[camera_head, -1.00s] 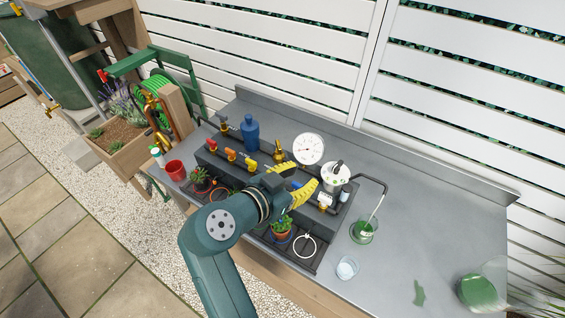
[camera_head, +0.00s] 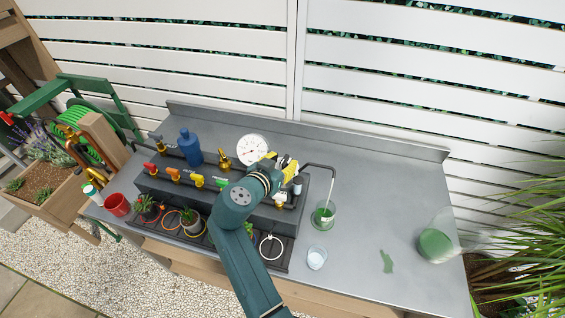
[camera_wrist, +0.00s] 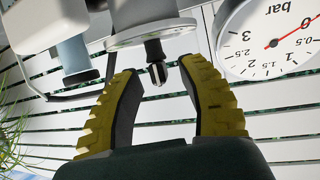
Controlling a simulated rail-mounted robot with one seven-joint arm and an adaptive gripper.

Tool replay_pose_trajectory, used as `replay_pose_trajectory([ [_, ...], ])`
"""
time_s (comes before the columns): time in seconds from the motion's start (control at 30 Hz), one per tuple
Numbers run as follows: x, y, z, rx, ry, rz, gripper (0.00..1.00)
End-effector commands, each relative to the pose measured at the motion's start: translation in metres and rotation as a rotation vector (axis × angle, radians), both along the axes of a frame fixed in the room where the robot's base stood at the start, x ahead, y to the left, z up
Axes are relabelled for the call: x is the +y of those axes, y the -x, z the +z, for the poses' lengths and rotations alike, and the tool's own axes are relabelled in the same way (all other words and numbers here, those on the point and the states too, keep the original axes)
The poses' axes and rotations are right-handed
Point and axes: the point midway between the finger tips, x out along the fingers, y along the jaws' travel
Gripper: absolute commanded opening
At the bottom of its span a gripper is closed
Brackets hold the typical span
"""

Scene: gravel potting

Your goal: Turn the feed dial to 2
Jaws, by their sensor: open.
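The feed dial appears to be the pale round disc (camera_wrist: 150,32) at the top of the wrist view. A dark stem with a metal end (camera_wrist: 156,65) projects from it, between my fingers. My gripper (camera_wrist: 160,85) is open, one yellow ribbed finger on each side of the stem, with gaps on both sides. In the head view my gripper (camera_head: 283,163) is over the dial at the right end of the grey manifold block and mostly hides it. The dial's markings and pointer cannot be read in either view.
A white pressure gauge (camera_head: 253,149) stands close to the gripper's left. Colored valve levers (camera_head: 197,181) line the block. A bent pipe (camera_head: 331,172) leads to a beaker with green liquid (camera_head: 324,215) on the right. The counter beyond is mostly clear, with a green spill (camera_head: 387,262).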

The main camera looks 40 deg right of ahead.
Motion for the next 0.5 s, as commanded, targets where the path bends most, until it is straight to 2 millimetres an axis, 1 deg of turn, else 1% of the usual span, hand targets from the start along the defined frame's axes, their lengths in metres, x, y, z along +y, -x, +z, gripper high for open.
replay_pose_trajectory([
  [0.27, -0.0023, -0.001, -0.0009, 0.0, 0.0, 0.001, 0.4],
  [0.3, -0.0022, -0.001, -0.0009, 0.0, 0.0, 0.001, 0.36],
  [0.37, -0.0021, -0.001, -0.0009, 0.0, 0.0, 0.001, 0.25],
  [0.4, -0.0021, -0.001, -0.0009, 0.0, 0.0, 0.0, 0.17],
  [0.5, -0.0021, -0.0009, -0.0008, 0.0, 0.0, 0.0, 0.0],
])
